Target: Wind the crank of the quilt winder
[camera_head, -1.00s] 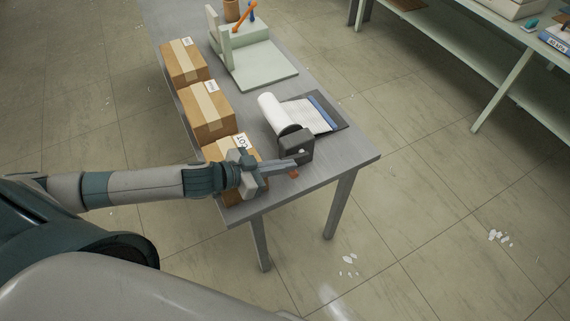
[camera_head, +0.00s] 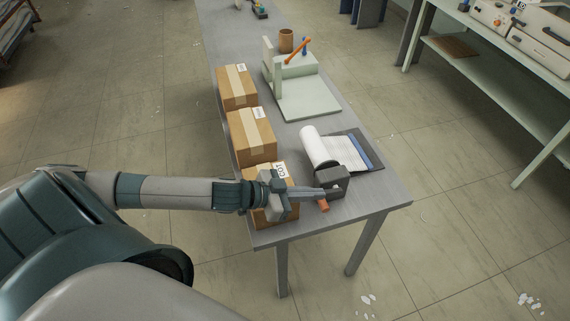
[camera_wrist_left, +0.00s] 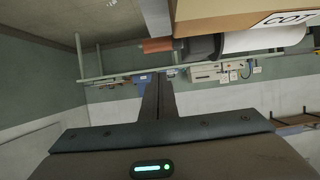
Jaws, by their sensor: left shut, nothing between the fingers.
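The quilt winder stands at the near right end of the grey table, with a dark grey block (camera_head: 334,182) and a white roll (camera_head: 315,148). Its orange crank handle (camera_head: 322,206) shows just below my left fingertips. My left gripper (camera_head: 327,194) is shut and empty, its fingers reaching across the front of the dark block. I cannot tell from the head view whether they touch the handle. In the left wrist view the shut fingers (camera_wrist_left: 157,82) point towards the orange handle (camera_wrist_left: 157,45), with a gap in the picture. The crank arm is mostly hidden. My right gripper is not in view.
Several taped cardboard boxes (camera_head: 251,135) line the table's left side; the nearest (camera_head: 257,217) lies under my left gripper. A pale green stand (camera_head: 308,98) is behind the winder. The grey table (camera_head: 385,190) is bare at its right corner.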

